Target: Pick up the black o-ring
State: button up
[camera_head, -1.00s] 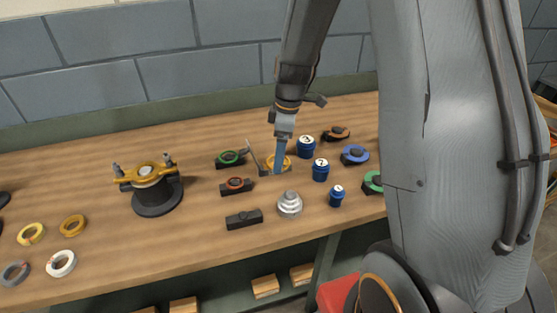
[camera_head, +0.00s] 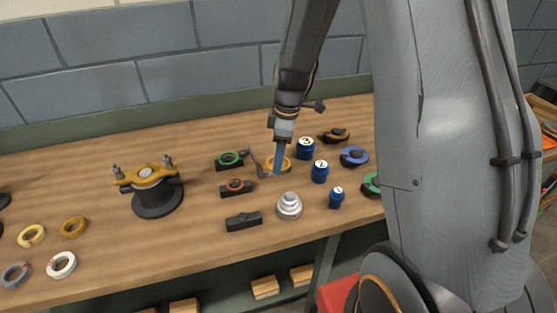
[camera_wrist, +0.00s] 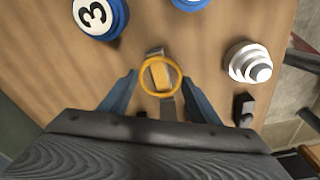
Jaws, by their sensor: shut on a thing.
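My gripper (camera_head: 278,172) points down at a yellow ring (camera_head: 286,164) on the workbench. In the wrist view its two blue fingers (camera_wrist: 160,80) stand on either side of the yellow ring (camera_wrist: 160,61), their tips against its sides, and are shut on it. The ring surrounds a small block with a grey bar. I see no clearly separate black o-ring. A black block (camera_head: 244,220) nearer the front edge has a dark round shape on top; I cannot tell whether that is a ring.
Green (camera_head: 229,157) and red (camera_head: 236,184) rings sit on dark blocks to the left. Blue numbered cylinders (camera_head: 320,171) and a stepped silver piece (camera_head: 289,206) stand close by. A casing with a yellow clamp (camera_head: 147,175) and loose rings (camera_head: 73,227) are farther left.

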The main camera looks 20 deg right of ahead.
notch_tip(320, 180, up, 10)
jog(key=b, duration=0.2)
